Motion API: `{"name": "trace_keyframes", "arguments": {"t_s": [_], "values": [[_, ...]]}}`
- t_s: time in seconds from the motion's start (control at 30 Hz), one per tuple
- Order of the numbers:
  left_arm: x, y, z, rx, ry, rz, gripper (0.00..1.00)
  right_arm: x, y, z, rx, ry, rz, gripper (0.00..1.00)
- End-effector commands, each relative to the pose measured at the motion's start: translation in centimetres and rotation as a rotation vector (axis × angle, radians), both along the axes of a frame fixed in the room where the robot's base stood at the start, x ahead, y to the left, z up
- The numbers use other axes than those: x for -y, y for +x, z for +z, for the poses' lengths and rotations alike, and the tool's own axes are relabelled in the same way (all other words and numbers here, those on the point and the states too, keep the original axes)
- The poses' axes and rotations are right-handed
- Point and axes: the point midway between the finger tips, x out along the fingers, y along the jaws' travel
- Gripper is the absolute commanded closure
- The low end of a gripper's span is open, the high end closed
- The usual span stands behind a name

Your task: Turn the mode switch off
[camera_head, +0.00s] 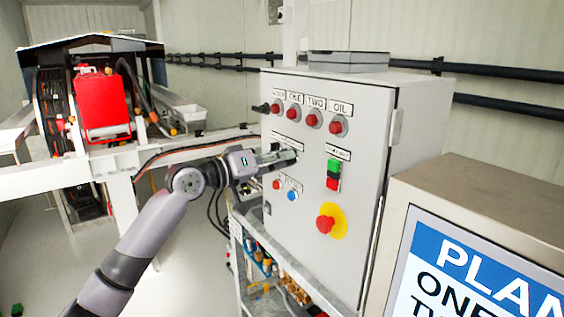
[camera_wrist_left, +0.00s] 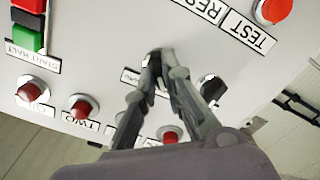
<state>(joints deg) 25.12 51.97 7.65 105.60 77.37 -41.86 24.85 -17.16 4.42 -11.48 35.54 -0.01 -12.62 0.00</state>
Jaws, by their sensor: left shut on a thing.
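The grey control panel (camera_head: 300,215) stands upright in the middle of the head view. My left gripper (camera_head: 291,157) reaches it from the left, with its fingertips at the panel face just below a small white label. In the left wrist view, which shows the panel upside down, the two fingers (camera_wrist_left: 160,58) converge and are shut on a small dark thing at the panel. By its place this is the mode switch, but the fingers cover nearly all of it and its setting cannot be read. My right gripper is not in view.
Red lamps (camera_head: 312,120) line the panel top, with a black knob (camera_head: 262,107) at its left edge. Green and red buttons (camera_head: 333,168) sit right of the gripper. A red emergency stop (camera_head: 326,224) and a blue button (camera_head: 292,196) are lower. A sign cabinet (camera_head: 480,195) stands right.

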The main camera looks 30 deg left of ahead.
Motion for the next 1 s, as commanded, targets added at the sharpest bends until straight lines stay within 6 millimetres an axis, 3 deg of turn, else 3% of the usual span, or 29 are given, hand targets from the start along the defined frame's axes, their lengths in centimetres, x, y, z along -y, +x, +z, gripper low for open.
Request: {"name": "trace_keyframes", "arguments": {"t_s": [0.5, 1.0], "values": [[0.1, -0.1, -0.2, 0.160, 0.386, 0.001, 1.00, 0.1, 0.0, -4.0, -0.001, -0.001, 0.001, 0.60], [0.2, -0.1, 0.0, 0.252, 0.611, -0.001, 1.00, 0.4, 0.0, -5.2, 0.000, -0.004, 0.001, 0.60]]}}
